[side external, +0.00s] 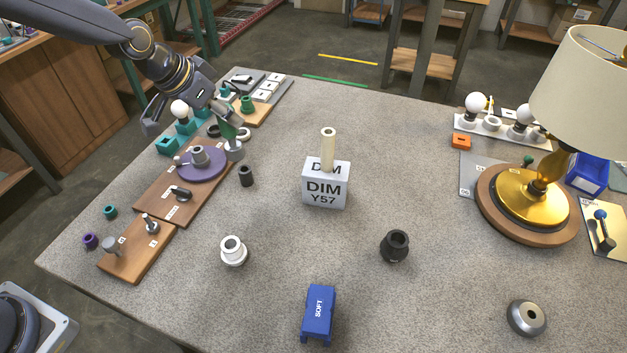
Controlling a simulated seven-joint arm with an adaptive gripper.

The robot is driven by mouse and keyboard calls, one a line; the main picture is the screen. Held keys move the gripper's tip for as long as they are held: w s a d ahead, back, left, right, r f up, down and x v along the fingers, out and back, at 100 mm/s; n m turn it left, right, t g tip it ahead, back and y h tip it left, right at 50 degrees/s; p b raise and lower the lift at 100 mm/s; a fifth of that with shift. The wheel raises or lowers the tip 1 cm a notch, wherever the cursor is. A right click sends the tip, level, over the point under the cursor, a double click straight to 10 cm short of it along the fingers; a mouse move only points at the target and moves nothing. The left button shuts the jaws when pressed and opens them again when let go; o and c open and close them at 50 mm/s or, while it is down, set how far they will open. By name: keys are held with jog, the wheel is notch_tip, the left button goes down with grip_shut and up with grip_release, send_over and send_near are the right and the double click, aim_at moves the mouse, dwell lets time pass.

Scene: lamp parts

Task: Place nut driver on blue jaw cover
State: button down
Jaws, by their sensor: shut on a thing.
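The blue jaw cover (318,312), a blue block marked SOFT, lies at the front middle of the table in the side external view. My gripper (224,112) is at the back left, well away from it. My gripper is shut on a tool with a green part and a grey cylindrical lower end, which looks like the nut driver (235,151). The tool points down, close to the table; I cannot tell whether it touches. Its upper part is hidden by my fingers.
A DIM Y57 box (325,190) with a cream tube stands mid-table. A white ring part (233,252), a black one (394,246) and a silver one (527,318) surround the jaw cover, apart from it. Wooden boards (140,250) fill the left; a lamp (530,200) stands right.

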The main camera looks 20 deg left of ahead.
jog(key=shift+s+d+f+m+h, duration=0.1)
jog(key=shift+s+d+m+h, duration=0.1)
jog(key=shift+s+m+h, duration=0.3)
jog(key=s+d+r+m+g+h, duration=0.1)
jog(key=s+d+m+g+h, duration=0.15)
jog(key=s+d+m, duration=0.7)
jog(key=s+d+r+m+g+h, duration=0.1)
jog(key=s+d+m+g, duration=0.3)
jog(key=s+d, duration=0.95)
jog(key=w+d+f, duration=0.1)
jog(key=d+f, duration=0.2)
jog(key=f, duration=0.4)
jog(key=shift+w+f, duration=0.3)
jog(key=shift+w, duration=0.05)
jog(key=shift+d+f+m+g+y, duration=0.1)
jog(key=shift+f+m+g+y, duration=0.05)
jog(key=shift+m+g+y, duration=0.1)
jog(key=c, duration=0.7)
grip_release()
jog(key=shift+c, duration=0.2)
